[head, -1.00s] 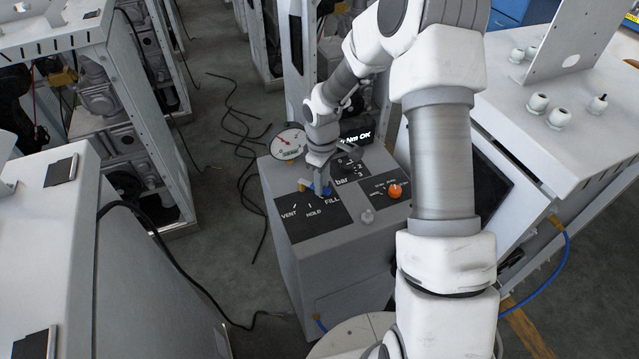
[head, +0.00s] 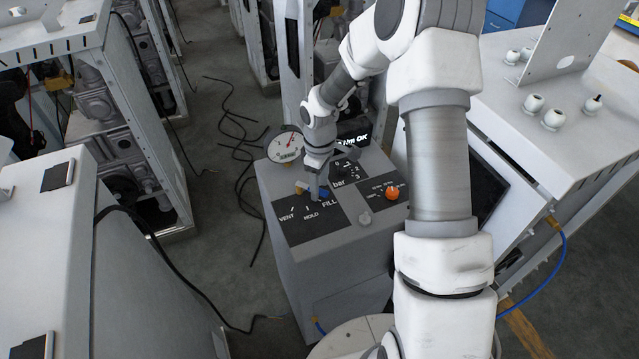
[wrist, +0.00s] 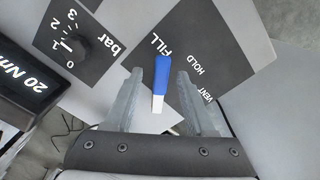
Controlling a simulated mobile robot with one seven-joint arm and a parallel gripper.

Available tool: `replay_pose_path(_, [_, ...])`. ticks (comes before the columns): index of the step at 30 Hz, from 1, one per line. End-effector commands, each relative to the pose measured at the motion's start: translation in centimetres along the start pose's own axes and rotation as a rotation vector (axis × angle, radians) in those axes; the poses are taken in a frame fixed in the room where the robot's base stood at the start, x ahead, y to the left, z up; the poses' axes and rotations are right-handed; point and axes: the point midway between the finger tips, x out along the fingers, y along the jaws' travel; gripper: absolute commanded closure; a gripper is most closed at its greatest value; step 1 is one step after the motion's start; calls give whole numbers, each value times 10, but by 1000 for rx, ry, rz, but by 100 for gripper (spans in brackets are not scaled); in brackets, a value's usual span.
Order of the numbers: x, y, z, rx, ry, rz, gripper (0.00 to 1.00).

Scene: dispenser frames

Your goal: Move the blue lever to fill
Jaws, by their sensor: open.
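The blue lever (head: 301,187) sits on the black VENT / HOLD / FILL panel (head: 298,232) on top of the grey dispenser cabinet. In the wrist view the lever (wrist: 162,76) is blue with a white end. Its blue end lies close to the FILL word, and HOLD and VENT are further right. My gripper (wrist: 159,85) is open, with one finger on each side of the lever and a visible gap to both. In the head view my gripper (head: 314,192) is low over the panel and partly hides the lever.
A round gauge (head: 285,147) stands at the cabinet's back left. A black display (wrist: 22,75) is behind. Loose black cables (head: 240,150) lie on the floor.

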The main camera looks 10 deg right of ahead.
Motion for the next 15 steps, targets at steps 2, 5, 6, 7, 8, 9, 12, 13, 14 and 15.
replay_pose_path(2, [0,0,0,1,0,-1,45])
replay_pose_path(5, [-3,0,0,1,0,0,45])
replay_pose_path(6, [-6,0,0,1,1,1,45])
replay_pose_path(7, [-10,0,0,2,1,1,45])
replay_pose_path(8, [-14,0,0,2,0,1,45])
replay_pose_path(9, [-20,1,0,2,1,3,45])
replay_pose_path(12, [-42,1,0,2,3,4,45])
replay_pose_path(13, [-49,1,0,2,2,4,45])
replay_pose_path(14, [-57,2,0,2,3,5,45])
replay_pose_path(15, [-67,1,0,3,2,5,45])
